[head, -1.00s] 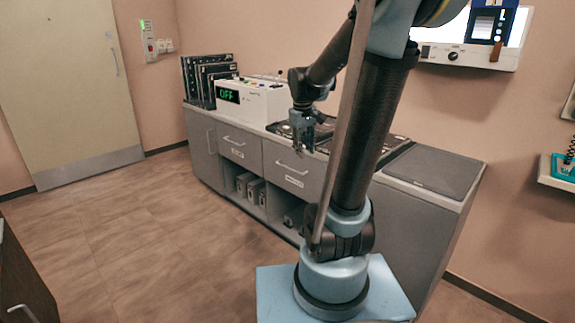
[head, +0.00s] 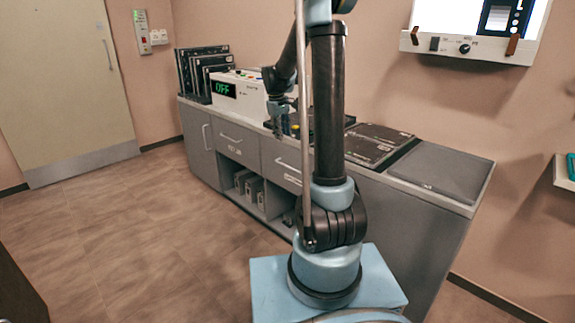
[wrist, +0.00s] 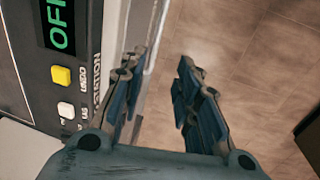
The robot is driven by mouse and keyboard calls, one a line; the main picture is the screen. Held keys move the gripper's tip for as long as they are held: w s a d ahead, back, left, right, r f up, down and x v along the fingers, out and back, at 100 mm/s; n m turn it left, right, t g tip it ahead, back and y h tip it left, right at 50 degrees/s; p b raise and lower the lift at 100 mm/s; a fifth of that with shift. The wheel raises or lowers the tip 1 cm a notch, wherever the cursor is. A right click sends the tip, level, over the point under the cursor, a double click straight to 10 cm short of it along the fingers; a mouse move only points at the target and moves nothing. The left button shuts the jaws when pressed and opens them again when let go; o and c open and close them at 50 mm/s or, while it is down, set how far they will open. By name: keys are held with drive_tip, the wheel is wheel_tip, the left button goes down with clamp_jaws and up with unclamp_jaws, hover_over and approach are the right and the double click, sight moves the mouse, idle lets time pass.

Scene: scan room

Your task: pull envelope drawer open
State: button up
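The grey cabinet has two drawers with bar handles in the head view: a left drawer (head: 237,141) and a right drawer (head: 281,163), partly behind my arm. Both look shut. Their labels are too small to read, so I cannot tell which is the envelope drawer. My gripper (head: 278,130) is at the counter's front edge, above the drawer fronts. In the wrist view my gripper (wrist: 160,95) is open, its two fingers apart with nothing between them. A pale counter edge passes just left of and behind the fingers, with floor beyond.
A white console (head: 240,95) reading OFF stands on the counter; it also shows close to the left finger in the wrist view (wrist: 75,95). Black folders (head: 195,70) stand behind it. Binders (head: 250,187) fill an open shelf below the drawers. The floor (head: 130,225) in front is clear.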

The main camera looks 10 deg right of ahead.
approach(289, 163)
drive_tip(key=s+f, duration=0.1)
drive_tip(key=f, duration=0.1)
drive_tip(key=s+f, duration=0.4)
drive_tip(key=shift+d+f, duration=0.25)
drive_tip(key=shift+f, duration=0.05)
